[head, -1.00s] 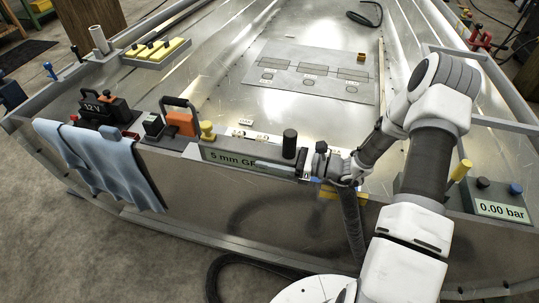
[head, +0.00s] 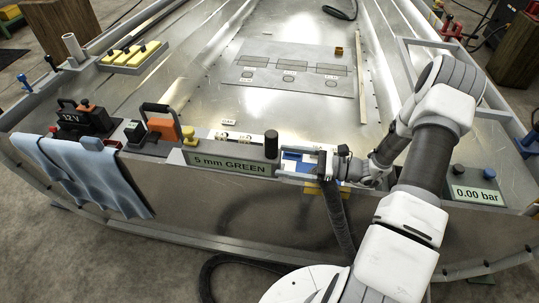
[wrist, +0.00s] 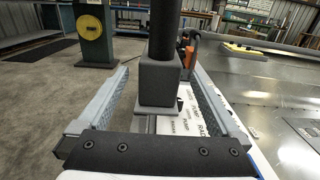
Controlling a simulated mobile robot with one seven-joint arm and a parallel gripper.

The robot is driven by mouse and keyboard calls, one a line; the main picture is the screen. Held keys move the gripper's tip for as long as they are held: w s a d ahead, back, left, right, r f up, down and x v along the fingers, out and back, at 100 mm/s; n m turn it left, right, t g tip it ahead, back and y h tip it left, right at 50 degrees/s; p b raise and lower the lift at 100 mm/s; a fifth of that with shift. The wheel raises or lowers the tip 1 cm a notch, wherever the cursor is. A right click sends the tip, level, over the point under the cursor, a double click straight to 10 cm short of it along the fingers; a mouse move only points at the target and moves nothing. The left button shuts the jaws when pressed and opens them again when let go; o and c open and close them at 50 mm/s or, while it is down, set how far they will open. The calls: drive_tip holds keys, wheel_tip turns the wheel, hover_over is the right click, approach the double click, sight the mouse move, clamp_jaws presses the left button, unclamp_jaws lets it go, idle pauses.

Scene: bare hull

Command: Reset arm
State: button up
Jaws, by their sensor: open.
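My gripper (head: 282,161) is at the near edge of the metal hull, pointing left in the head view, at the right end of the display box (head: 206,168) reading "5 mm GREEN". Its two pale fingers are spread apart and hold nothing. The wrist view also shows my open gripper (wrist: 160,72). There a dark post on a grey block (wrist: 158,82) appears in line with the gap, with no visible finger contact. In the head view a black knob (head: 271,143) stands on the box just left of the fingertips. My arm reaches in from the right.
A blue cloth (head: 85,178) hangs at left. A 0.00 bar gauge (head: 473,194) sits at right. The hull floor's middle is largely clear.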

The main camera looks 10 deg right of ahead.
drive_tip(key=shift+v, duration=0.95)
